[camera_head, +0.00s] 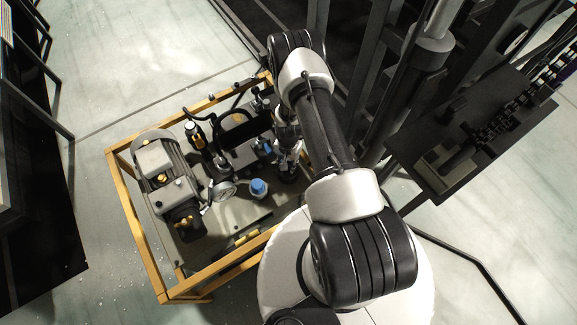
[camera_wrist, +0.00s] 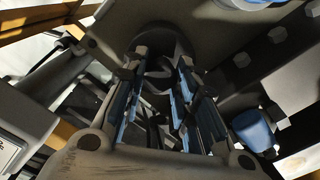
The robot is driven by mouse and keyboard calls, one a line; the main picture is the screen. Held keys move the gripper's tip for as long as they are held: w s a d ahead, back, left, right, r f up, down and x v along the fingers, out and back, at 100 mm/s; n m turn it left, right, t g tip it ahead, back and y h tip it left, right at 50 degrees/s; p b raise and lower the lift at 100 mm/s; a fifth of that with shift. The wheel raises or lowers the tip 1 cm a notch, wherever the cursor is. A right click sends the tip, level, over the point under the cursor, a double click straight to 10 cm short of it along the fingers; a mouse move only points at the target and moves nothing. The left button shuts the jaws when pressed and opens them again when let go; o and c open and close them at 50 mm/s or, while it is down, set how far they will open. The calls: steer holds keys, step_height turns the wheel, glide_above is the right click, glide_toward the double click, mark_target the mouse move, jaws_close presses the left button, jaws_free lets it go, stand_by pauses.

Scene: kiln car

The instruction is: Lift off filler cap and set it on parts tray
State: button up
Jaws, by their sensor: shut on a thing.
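My gripper (camera_head: 288,168) reaches down into the yellow-framed pump unit, right of the blue-capped fitting. In the wrist view, its blue-padded fingers (camera_wrist: 162,95) are shut on a dark round piece, which I take to be the filler cap (camera_wrist: 162,42). The fingers and arm hide much of it, and I cannot tell whether it is seated or lifted. A shallow grey tray-like piece (camera_head: 432,178), possibly the parts tray, lies on the dark bench at the right, apart from my gripper.
The yellow frame (camera_head: 137,225) surrounds a grey motor (camera_head: 160,165), a round gauge (camera_head: 223,190) and a blue-capped fitting (camera_head: 258,187). Hoses stand close behind my gripper. Dark posts rise between the unit and the bench (camera_head: 500,135). Open floor lies left of the frame.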

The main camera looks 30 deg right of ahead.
steer(key=shift+r+p, duration=1.85)
steer(key=shift+r, duration=1.25)
steer(key=shift+r, duration=0.1)
step_height(320, 180, up, 8)
steer(key=p, duration=0.5)
